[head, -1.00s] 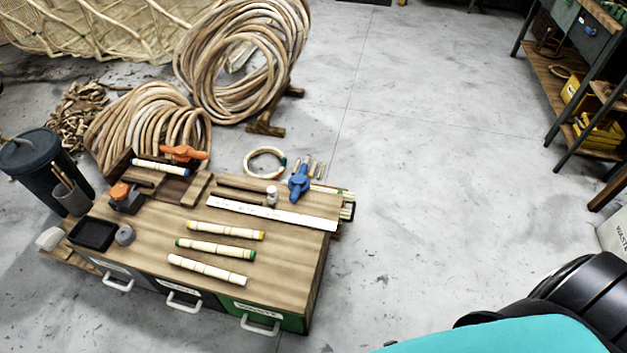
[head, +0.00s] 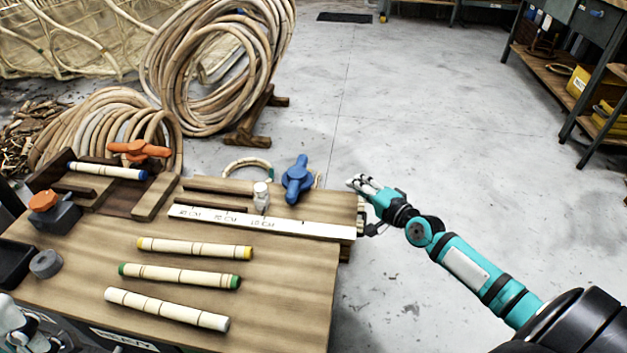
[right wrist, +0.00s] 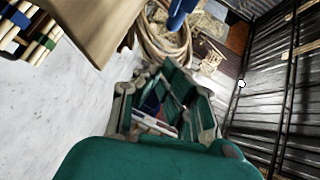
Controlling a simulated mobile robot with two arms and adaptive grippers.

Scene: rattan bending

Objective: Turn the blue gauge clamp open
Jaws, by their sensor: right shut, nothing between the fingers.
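The blue gauge clamp (head: 297,180) stands at the back right of the wooden bench top, behind the white ruler strip (head: 262,221). Its handle points up and slightly right. My right gripper (head: 353,183) is just past the bench's right edge, to the right of the clamp and apart from it. Its fingers are shut and empty. In the right wrist view a blue piece, seemingly the clamp (right wrist: 178,14), shows at the top edge, beyond the gripper (right wrist: 165,85). A pale mechanical part, seemingly my left gripper (head: 14,328), shows at the lower left corner; its fingers are unclear.
A small white bottle (head: 261,197) stands close left of the clamp. An orange clamp (head: 139,150) sits farther left above a rattan piece. Yellow-, green- and white-ended rattan pieces lie in front. Rattan coils (head: 215,70) stand behind. Floor right of the bench is clear.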

